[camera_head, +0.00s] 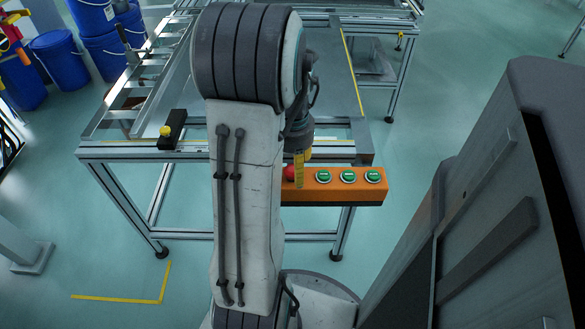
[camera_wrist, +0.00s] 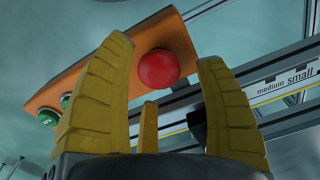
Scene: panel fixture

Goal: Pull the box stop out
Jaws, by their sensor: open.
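The box stop is a red round button (camera_head: 289,174) on an orange control box (camera_head: 312,191) fixed to the front of a metal frame table. In the head view my arm hides part of the button and the box's left end. In the wrist view the red button (camera_wrist: 158,69) shows between and beyond my yellow fingers. My gripper (camera_wrist: 165,70) is open, with fingers on both sides of the button in the picture. I cannot tell whether any finger touches it. In the head view only a yellow part of my gripper (camera_head: 299,168) shows, beside the button.
Several green buttons (camera_head: 348,176) sit right of the red one. A black block with a yellow knob (camera_head: 166,131) is on the table's left front edge. A large dark cabinet (camera_head: 500,200) stands at the right. Blue drums (camera_head: 60,57) stand at the upper left.

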